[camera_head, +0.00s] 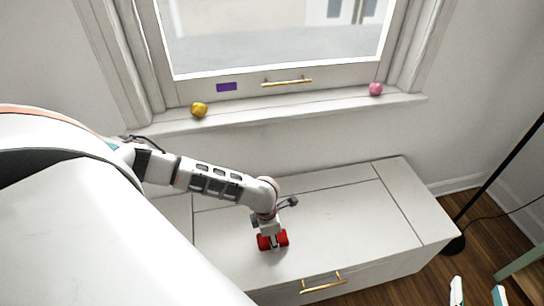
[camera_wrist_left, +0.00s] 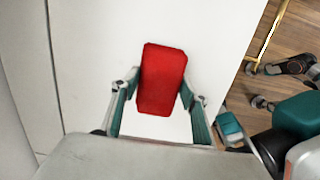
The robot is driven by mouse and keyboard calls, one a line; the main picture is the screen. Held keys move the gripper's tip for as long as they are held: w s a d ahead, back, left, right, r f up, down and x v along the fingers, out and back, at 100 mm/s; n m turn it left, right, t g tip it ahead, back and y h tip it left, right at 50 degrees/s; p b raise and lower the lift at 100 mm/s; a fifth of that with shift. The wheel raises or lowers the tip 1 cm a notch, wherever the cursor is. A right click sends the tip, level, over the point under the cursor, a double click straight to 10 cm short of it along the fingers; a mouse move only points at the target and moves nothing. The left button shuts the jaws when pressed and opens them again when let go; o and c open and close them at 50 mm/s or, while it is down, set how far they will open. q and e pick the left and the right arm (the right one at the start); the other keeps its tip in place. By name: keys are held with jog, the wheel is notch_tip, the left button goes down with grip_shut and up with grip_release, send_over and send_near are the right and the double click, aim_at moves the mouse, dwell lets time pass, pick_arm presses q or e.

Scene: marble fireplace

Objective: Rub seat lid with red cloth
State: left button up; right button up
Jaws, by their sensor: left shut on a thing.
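The red cloth (camera_head: 265,242) is a small block-like red piece at the front middle of the white seat lid (camera_head: 330,215). My left gripper (camera_head: 272,241) points down at the lid and is shut on the cloth. In the left wrist view the cloth (camera_wrist_left: 162,78) sits between the two fingers, against the white lid surface (camera_wrist_left: 100,50). Whether it presses on the lid or hovers just above is hard to tell. My right gripper (camera_head: 478,292) shows only as two fingertips at the bottom right edge, apart from each other, with nothing seen between them.
A gold handle (camera_head: 323,283) is on the front of the seat. The window sill behind holds a yellow object (camera_head: 199,110) and a pink ball (camera_head: 376,89). A black lamp stand (camera_head: 453,245) stands on the wooden floor at right. Most of the lid is clear.

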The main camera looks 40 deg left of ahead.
pick_arm(q)
jog(key=shift+d+r+p, duration=0.1)
jog(key=shift+r+p, duration=1.25)
jog(key=shift+r, duration=0.9)
pick_arm(e)
jog(key=shift+w+r, duration=0.15)
jog(key=shift+r, duration=2.5)
pick_arm(q)
jog(key=shift+w, duration=0.1)
jog(key=shift+r+p, duration=1.3)
jog(key=shift+r, duration=0.3)
jog(key=shift+f, duration=0.1)
pick_arm(e)
notch_tip(320, 180, up, 4)
jog(key=shift+w+f+t, duration=0.1)
jog(key=shift+f+t, duration=0.05)
jog(key=shift+t, duration=0.25)
